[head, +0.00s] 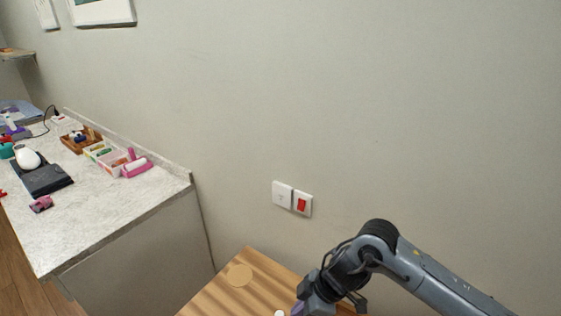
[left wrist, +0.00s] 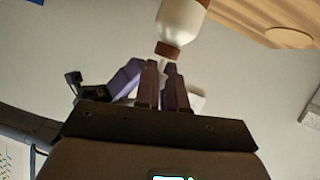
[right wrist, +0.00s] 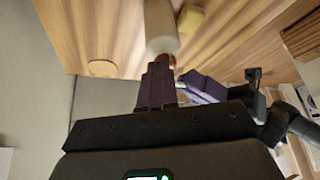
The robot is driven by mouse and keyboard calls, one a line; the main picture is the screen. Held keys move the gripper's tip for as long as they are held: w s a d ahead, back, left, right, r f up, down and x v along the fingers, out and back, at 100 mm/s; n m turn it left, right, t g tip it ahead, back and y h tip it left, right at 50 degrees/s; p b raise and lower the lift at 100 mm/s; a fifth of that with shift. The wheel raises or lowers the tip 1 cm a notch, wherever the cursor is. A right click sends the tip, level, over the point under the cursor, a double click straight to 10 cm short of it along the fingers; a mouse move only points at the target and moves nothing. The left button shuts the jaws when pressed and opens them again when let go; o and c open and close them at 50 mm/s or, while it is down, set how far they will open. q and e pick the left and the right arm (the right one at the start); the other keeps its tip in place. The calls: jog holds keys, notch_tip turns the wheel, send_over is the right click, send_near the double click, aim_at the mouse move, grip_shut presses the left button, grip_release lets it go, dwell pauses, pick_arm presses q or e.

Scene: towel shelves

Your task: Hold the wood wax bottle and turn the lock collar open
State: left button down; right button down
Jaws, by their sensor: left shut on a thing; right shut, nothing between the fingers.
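The wood wax bottle has a white body and a brown collar. In the left wrist view the bottle (left wrist: 182,22) lies past my left gripper (left wrist: 162,72), with its brown collar (left wrist: 167,50) at the fingertips. My left gripper is shut on the bottle's collar end, where a pale part shows between the fingers. In the right wrist view the bottle (right wrist: 160,28) lies just past my right gripper (right wrist: 155,72), which is shut and empty close to the collar. My right gripper (head: 298,308) shows at the bottom edge of the head view; the left is out of that view.
A yellowish block (right wrist: 190,20) is beside the bottle in the right wrist view. The wall has switches (head: 291,198). A counter (head: 110,215) with trays and small items stands at left.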

jog(key=shift+r, duration=1.7)
pick_arm(q)
jog(key=c, duration=1.1)
grip_release()
